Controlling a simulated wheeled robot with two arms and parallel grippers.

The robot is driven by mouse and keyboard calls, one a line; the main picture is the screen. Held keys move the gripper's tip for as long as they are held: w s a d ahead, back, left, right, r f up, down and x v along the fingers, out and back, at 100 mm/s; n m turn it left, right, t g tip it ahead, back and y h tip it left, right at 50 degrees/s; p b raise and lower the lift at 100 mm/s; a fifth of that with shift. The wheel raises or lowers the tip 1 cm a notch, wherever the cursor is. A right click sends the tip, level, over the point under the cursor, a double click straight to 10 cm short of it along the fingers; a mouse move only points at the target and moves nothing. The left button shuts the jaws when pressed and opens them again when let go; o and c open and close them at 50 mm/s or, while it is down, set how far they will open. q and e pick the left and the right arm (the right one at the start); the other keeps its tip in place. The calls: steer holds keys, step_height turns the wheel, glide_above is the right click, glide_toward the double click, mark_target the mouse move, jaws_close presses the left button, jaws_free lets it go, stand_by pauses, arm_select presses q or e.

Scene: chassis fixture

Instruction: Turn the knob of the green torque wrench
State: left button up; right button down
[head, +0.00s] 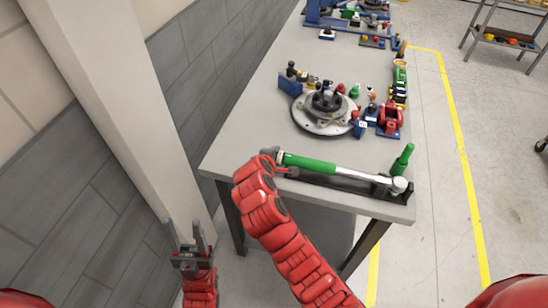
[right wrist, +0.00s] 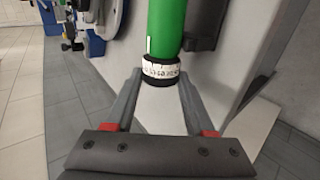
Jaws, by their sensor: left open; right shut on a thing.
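The green torque wrench (head: 310,164) lies along the near end of the grey table, its silver shaft and head to the right. Its green handle (right wrist: 165,28) fills the top of the right wrist view. Below it is the knob (right wrist: 158,70), a white ring with printed scale marks and black bands. My right gripper (right wrist: 161,82) is shut on the knob, one finger on each side. In the head view, my red right wrist reaches the handle's left end and partly hides it. My left gripper (head: 187,238) is open and empty, low beside the table's left side.
A dark holder (head: 335,184) lies under the wrench, with a green upright post (head: 403,160) at its right. A round metal fixture (head: 325,112) and a red vise-like part (head: 390,117) stand farther back. A pillar and wall are on the left.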

steer(key=shift+c, duration=1.2)
jaws_free()
steer(key=shift+s+a+r, duration=0.15)
steer(key=shift+s+r, duration=0.15)
steer(key=shift+s, duration=0.05)
steer(key=p+v, duration=0.3)
steer(key=v, duration=1.3)
steer(key=shift+r+p, duration=0.15)
steer(key=shift+p, duration=0.25)
steer(key=shift+s, duration=0.15)
